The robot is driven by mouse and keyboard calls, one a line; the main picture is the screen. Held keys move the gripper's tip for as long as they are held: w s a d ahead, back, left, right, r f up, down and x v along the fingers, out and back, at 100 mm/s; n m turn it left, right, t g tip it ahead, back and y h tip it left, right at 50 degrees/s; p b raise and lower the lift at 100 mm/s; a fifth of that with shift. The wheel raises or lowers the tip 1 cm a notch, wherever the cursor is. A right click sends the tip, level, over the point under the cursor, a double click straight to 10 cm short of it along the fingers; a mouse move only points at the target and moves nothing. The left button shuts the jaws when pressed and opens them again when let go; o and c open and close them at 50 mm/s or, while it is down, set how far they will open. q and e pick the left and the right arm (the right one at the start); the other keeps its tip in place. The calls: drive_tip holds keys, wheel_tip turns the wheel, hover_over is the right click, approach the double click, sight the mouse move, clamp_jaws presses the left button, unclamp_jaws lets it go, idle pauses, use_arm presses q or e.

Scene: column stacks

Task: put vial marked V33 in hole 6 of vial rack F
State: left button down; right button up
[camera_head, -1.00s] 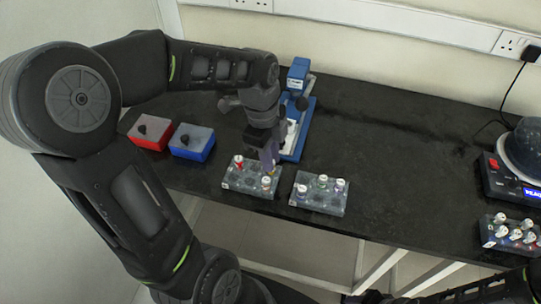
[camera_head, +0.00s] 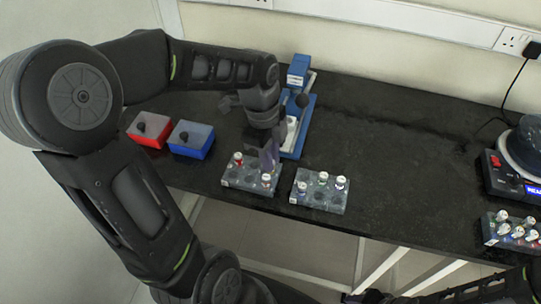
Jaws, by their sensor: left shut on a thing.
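My left gripper (camera_head: 268,160) reaches down over the left grey vial rack (camera_head: 230,184) and is shut on a vial. The fingers and the angle mostly hide this vial, and its label cannot be read. In the same rack stand a red-capped vial (camera_head: 238,158) at the back left and a white-capped vial (camera_head: 266,180) at the front right. A second grey rack (camera_head: 320,204) to its right holds three white-capped vials, one of them at its front left (camera_head: 303,187). Rack letters and hole numbers are too small to read. My right gripper cannot be made out.
A red box (camera_head: 150,130) and a blue box (camera_head: 192,140) stand at left. A blue-and-white device (camera_head: 298,110) stands behind the gripper. At right are a round-topped machine (camera_head: 515,178) and a rack with several vials (camera_head: 505,243). The middle bench is clear.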

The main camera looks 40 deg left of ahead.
use_arm(q)
drive_tip(key=c, duration=1.3)
unclamp_jaws()
drive_tip(key=shift+o, duration=0.7)
drive_tip(key=shift+o, duration=1.1)
drive_tip(key=shift+s+f, duration=0.1)
drive_tip(key=shift+r+p, duration=2.55)
drive_tip(key=shift+r, duration=0.6)
